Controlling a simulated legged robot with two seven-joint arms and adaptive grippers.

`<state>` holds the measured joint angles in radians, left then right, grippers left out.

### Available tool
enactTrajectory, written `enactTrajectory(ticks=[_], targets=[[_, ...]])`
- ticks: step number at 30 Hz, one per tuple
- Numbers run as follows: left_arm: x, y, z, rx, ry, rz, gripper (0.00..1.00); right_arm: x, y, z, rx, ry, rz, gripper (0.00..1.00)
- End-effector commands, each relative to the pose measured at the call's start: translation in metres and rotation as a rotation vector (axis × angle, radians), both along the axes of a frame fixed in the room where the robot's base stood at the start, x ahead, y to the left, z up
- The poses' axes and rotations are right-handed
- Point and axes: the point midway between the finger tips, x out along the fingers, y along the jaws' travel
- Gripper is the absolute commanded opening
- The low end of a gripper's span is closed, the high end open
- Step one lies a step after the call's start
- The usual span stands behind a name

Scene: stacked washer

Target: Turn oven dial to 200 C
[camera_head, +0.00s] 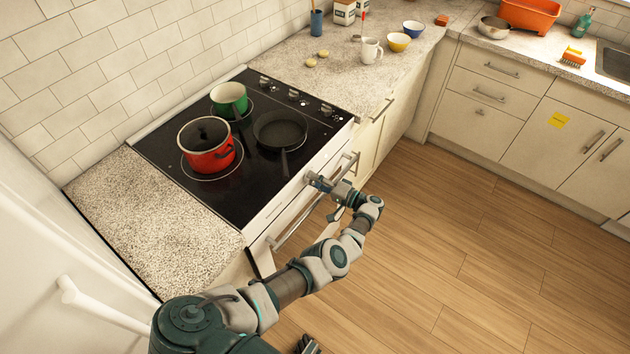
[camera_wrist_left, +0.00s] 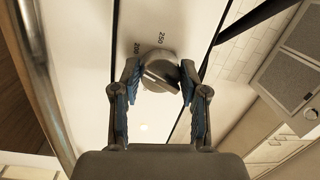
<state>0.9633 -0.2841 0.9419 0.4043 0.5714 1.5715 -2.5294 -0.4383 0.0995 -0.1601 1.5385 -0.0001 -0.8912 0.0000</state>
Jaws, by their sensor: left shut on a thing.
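The oven dial (camera_wrist_left: 160,76) is a round grey knob with a raised grip bar, on the pale front panel of the oven (camera_head: 285,205). The numbers 200 and 250 show beside it in the left wrist view; I cannot tell exactly where its pointer stands. My left gripper (camera_head: 313,180) is at the front panel below the cooktop edge, its blue-padded fingers (camera_wrist_left: 158,85) on both sides of the dial, shut on it. In the head view the gripper largely hides the dial. A dark piece, seemingly my right gripper (camera_head: 308,346), shows at the bottom edge, mostly cut off.
A red pot (camera_head: 207,155), a green pot (camera_head: 229,101) and a dark pan (camera_head: 280,131) stand on the black cooktop (camera_head: 248,180). The oven's handle bar (camera_head: 290,228) runs below the panel, near my left wrist. The wooden floor (camera_head: 450,250) at right is clear.

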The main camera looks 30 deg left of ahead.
Motion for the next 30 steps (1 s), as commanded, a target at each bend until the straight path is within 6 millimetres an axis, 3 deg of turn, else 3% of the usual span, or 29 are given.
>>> enactTrajectory(ticks=[9,24,25,28,30], targets=[[-0.0002,-0.003,-0.0053,-0.002,0.113,-0.009,0.09,-0.0025,-0.0005,-0.0015,-0.001,0.004,0.0,0.0],[-0.0002,-0.0033,-0.0054,0.0,0.131,-0.009,0.09,-0.0015,-0.0004,-0.0017,0.0,0.002,0.0,0.0],[-0.0001,-0.0033,-0.0054,0.0,0.131,-0.01,0.46,-0.0011,-0.0004,-0.0016,-0.001,0.002,0.001,0.0],[-0.0001,-0.0031,-0.0047,0.001,0.13,-0.009,0.69,-0.0005,-0.0003,-0.0015,0.0,0.001,0.001,0.0],[-0.0002,-0.0025,-0.0035,0.003,0.128,-0.007,0.69,-0.0001,-0.0003,-0.0013,0.0,0.0,0.001,0.0]])
